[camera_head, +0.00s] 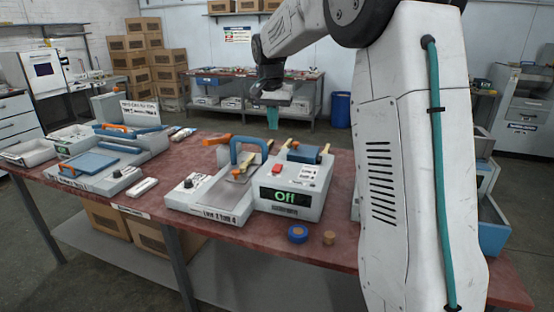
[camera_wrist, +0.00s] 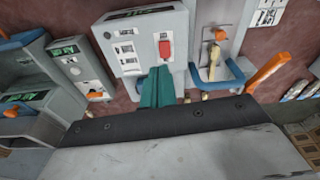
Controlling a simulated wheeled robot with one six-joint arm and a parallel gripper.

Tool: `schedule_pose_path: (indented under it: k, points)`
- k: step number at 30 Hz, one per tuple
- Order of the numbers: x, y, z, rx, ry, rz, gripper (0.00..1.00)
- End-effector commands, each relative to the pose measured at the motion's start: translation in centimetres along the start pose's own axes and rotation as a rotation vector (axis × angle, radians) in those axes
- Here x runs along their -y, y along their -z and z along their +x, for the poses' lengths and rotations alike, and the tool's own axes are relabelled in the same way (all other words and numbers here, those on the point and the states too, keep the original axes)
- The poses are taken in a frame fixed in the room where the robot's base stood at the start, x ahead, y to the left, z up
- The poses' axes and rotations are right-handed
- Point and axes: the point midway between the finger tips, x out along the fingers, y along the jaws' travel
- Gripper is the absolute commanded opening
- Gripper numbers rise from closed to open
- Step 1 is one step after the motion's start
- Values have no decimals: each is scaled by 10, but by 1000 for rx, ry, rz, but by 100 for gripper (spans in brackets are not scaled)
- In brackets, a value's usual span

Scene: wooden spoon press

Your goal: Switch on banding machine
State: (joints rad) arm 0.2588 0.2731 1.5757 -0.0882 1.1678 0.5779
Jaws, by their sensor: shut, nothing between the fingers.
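The banding machine (camera_head: 290,200) is a grey box on the red table, with a green "Off" on its black display (camera_head: 286,197). A red switch (camera_head: 277,169) sits on its top panel. In the wrist view the machine (camera_wrist: 145,35) is at upper middle, with the red switch (camera_wrist: 165,50) just beyond my fingertips. My gripper (camera_head: 272,124) has teal fingers, pointing down and shut with nothing between them. In the head view it appears above and behind the machine, apart from the switch. The teal fingers (camera_wrist: 158,76) hide part of the machine's edge in the wrist view.
A press with a blue U-shaped handle (camera_head: 250,148) and orange lever stands left of the machine. Another grey station (camera_head: 100,165) is at the table's left. A blue tape roll (camera_head: 298,233) and a small wooden cylinder (camera_head: 329,238) lie in front of the machine.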

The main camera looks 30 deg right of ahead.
Motion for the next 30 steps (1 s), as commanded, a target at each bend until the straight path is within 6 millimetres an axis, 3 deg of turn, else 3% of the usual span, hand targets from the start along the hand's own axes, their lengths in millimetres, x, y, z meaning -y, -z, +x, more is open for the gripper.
schedule_pose_path:
  k: [1, 3, 7, 20, 26, 30]
  points:
    - [3, 17, 12, 0, -5, 29, 0]
    - [5, 33, 23, -3, -9, 62, 0]
    - [7, 49, 33, -7, -11, 96, 0]
    - [7, 51, 37, -7, -12, 101, 0]
    - [7, 50, 61, -4, -14, 100, 0]
    - [6, 50, 91, -3, -14, 100, 0]
